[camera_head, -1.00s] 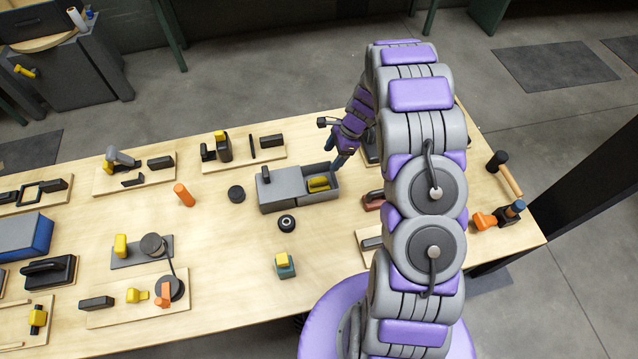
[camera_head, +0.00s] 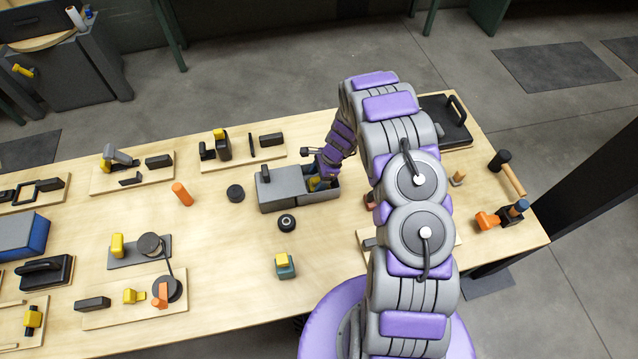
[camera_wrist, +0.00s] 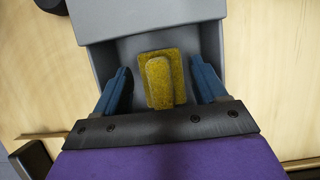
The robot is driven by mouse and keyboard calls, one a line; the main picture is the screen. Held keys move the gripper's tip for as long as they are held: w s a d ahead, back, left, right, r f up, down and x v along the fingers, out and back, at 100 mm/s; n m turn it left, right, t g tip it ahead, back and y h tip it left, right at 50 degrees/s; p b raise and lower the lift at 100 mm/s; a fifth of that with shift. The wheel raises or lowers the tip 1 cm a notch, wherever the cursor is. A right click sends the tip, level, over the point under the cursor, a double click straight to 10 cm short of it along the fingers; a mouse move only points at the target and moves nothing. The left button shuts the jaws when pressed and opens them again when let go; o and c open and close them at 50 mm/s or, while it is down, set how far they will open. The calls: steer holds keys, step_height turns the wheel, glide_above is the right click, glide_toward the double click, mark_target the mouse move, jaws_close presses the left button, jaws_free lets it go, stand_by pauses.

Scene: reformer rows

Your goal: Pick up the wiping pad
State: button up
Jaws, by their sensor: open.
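The wiping pad is a yellow block with a raised grip (camera_wrist: 163,80). It lies in the open compartment of a grey box (camera_wrist: 150,18). In the head view the grey box (camera_head: 283,187) stands mid-table, and the pad is mostly hidden behind my gripper (camera_head: 318,183). In the wrist view my gripper (camera_wrist: 160,88) is open, with one blue finger on each side of the pad. Gaps show between both fingers and the pad. The fingers are inside or just over the compartment; the exact height is hard to tell.
A black puck (camera_head: 235,193) and a small black wheel (camera_head: 287,223) lie near the box. A teal and yellow block (camera_head: 284,266) stands in front. Boards with fixtures fill the left of the table. A black handled plate (camera_head: 440,122) lies behind my arm.

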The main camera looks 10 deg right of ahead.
mark_target(315, 178)
steer(key=shift+x, duration=1.1)
steer(key=shift+c, duration=0.4)
steer(key=c, duration=0.7)
steer(key=shift+c, duration=0.2)
step_height(315, 178, up, 10)
steer(key=shift+p, duration=0.6)
